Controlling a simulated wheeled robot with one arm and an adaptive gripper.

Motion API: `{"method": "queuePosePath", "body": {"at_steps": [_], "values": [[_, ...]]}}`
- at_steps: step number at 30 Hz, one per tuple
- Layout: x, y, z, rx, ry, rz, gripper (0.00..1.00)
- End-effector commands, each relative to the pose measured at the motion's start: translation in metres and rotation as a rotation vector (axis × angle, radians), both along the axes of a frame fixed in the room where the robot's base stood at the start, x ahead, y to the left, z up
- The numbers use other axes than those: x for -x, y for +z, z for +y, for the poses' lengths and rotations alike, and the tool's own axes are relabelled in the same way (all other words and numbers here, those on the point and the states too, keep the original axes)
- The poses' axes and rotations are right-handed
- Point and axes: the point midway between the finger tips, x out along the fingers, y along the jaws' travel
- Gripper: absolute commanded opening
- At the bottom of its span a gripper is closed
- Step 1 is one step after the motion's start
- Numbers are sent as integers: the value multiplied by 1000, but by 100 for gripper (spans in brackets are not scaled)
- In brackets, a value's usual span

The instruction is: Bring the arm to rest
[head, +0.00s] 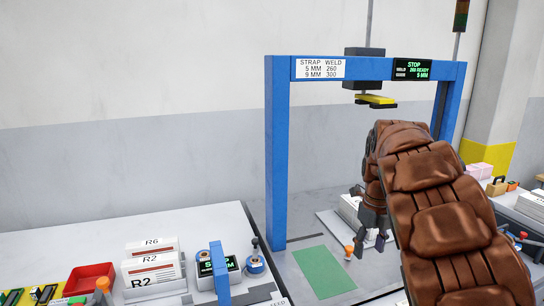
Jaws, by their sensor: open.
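My brown arm reaches in from the lower right of the head view, bent over the machine table. My gripper (370,244) hangs from it, pointing down, with its dark fingers apart and nothing visible between them. It is inside the blue frame (278,150), right of the green mat (324,271). A white stack (350,207) shows partly behind the gripper; my arm hides the rest of that area. I cannot tell how high the fingertips are above the table.
The frame carries a strap and weld sign (320,68), a green-lettered display (412,69) and a yellow-black head (376,100). An orange knob (349,251) stands near my fingers.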

Motion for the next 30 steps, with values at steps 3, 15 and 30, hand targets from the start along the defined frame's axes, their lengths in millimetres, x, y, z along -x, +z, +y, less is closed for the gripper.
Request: {"method": "queuePosePath", "body": {"at_steps": [3, 15, 30], "values": [[9, 5, -4, 5, 46, -1, 56], [48, 17, -7, 16, 303, 11, 56], [167, 29, 14, -12, 1116, 47, 56]]}}
